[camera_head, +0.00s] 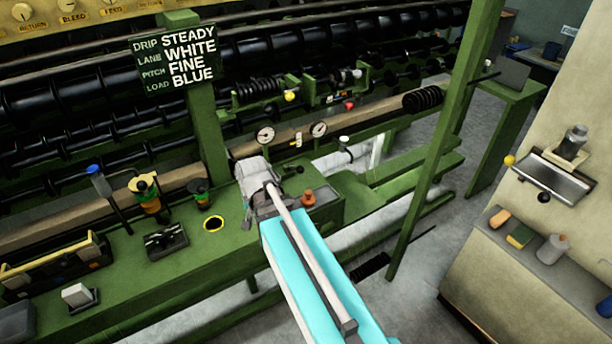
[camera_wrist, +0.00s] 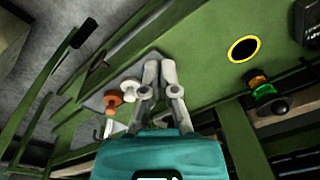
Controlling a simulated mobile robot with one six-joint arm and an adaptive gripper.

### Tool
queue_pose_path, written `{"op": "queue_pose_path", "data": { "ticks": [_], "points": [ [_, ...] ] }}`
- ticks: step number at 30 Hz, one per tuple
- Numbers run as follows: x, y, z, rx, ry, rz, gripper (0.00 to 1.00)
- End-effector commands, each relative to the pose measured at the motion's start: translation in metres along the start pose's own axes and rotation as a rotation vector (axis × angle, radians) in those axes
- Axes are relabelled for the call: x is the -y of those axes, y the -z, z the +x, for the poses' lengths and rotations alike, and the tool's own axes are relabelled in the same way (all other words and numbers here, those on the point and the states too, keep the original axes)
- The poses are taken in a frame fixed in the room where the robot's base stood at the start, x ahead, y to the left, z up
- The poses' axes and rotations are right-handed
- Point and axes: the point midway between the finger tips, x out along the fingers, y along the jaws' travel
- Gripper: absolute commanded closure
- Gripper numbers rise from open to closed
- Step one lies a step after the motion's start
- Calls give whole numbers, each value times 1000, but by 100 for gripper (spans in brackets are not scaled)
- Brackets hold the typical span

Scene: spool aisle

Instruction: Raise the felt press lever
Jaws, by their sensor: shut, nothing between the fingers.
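No part is labelled as the felt press lever, so I cannot tell for certain which it is. One candidate is a blue-topped lever (camera_head: 95,170), standing tilted at the left of the green bench. Another is a white-topped handle (camera_head: 343,143) behind the bench's right end. In the wrist view a dark bar handle (camera_wrist: 84,33) shows at upper left, apart from my gripper. My gripper (camera_wrist: 160,68) is shut and empty above the bench, between an orange knob (camera_wrist: 113,99) and a yellow-ringed hole (camera_wrist: 243,49). In the head view my arm partly hides it.
The green bench (camera_head: 130,300) carries a black block (camera_head: 166,240), spools (camera_head: 147,195) and the orange knob (camera_head: 308,198). Two gauges (camera_head: 265,135) stand behind my wrist.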

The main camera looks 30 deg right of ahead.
Motion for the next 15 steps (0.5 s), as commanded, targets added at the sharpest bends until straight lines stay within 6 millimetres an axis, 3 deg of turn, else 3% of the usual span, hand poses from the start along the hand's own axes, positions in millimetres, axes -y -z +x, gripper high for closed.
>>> {"op": "queue_pose_path", "data": {
  "ticks": [15],
  "points": [
    [-33,77,7,-49,72,708,100]
  ]
}}
